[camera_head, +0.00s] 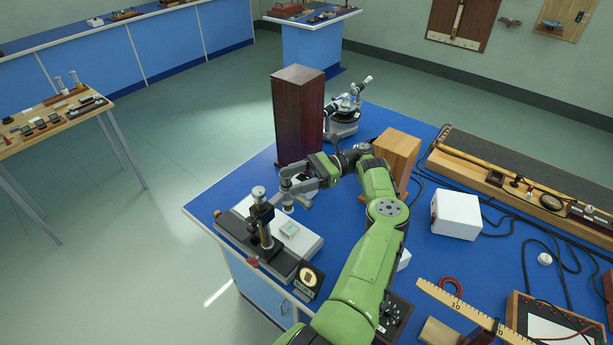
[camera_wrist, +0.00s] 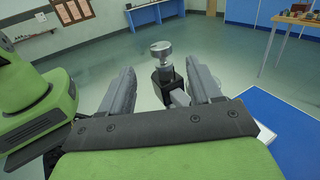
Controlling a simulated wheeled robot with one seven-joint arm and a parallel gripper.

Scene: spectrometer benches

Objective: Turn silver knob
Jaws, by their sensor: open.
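The silver knob (camera_head: 258,192) sits on top of a dark upright post (camera_head: 262,215) on a black-based instrument near the left corner of the blue bench. My gripper (camera_head: 287,187) is to the right of the knob and apart from it, with its fingers pointing towards it. In the wrist view, the knob (camera_wrist: 161,49) shows as a round silver cap above a black block (camera_wrist: 165,77). It lies beyond and between the two spread fingers of my gripper (camera_wrist: 160,68). The gripper is open and empty.
A tall dark wooden box (camera_head: 298,115) and a silver instrument (camera_head: 343,115) stand behind my gripper. A light wooden block (camera_head: 398,155) and a white box (camera_head: 456,215) are to the right. A small black-framed sign (camera_head: 308,281) is at the bench's front edge. Cables cross the right side.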

